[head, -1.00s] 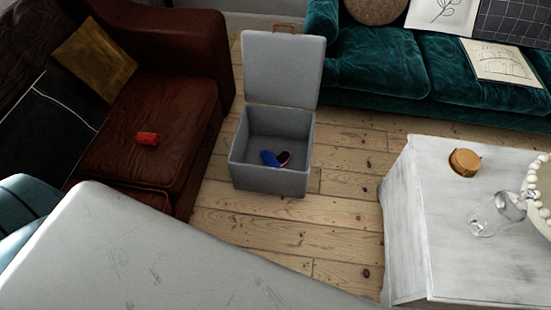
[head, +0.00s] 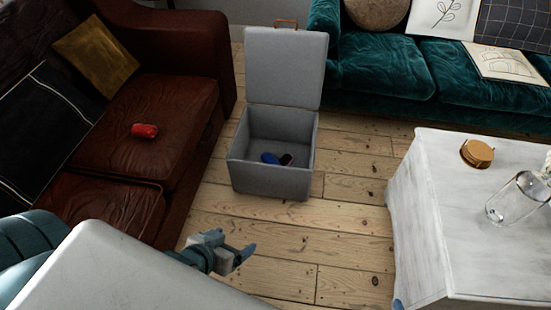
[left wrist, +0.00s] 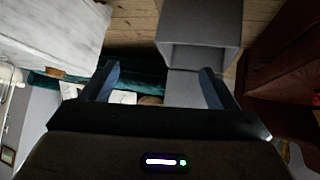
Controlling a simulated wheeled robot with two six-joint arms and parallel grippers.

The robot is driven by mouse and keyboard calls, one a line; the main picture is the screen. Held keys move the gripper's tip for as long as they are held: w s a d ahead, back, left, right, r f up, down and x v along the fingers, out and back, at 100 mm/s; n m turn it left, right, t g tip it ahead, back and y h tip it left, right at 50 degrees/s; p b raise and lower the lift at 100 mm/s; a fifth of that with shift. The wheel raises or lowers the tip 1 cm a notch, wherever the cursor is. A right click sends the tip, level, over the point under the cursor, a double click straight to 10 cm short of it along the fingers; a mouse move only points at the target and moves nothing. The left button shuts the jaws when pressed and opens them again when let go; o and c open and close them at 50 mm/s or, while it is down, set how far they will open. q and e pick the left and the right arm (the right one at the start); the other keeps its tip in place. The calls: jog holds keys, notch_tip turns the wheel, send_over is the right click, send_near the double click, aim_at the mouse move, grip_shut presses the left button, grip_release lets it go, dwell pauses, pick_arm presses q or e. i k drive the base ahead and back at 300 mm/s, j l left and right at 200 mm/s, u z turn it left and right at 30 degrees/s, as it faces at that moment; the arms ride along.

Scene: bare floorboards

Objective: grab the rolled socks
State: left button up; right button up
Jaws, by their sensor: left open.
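A small red roll (head: 145,130), which looks like the rolled socks, lies on the seat of the brown leather sofa (head: 160,100) at the left of the head view. My left gripper (head: 246,257) is open and empty above the floor, to the right of and nearer than the sofa. Its two blue fingers stand apart in the left wrist view (left wrist: 157,82) with nothing between them.
A grey storage box (head: 270,180) stands open on the floorboards, with a blue item (head: 270,158) and a dark red one (head: 287,160) inside. A white table (head: 425,200) with a glass jar (head: 515,198) is at the right. A green sofa (head: 385,70) is behind.

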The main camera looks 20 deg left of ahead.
aim_at(138, 130)
jog(key=u, duration=1.8)
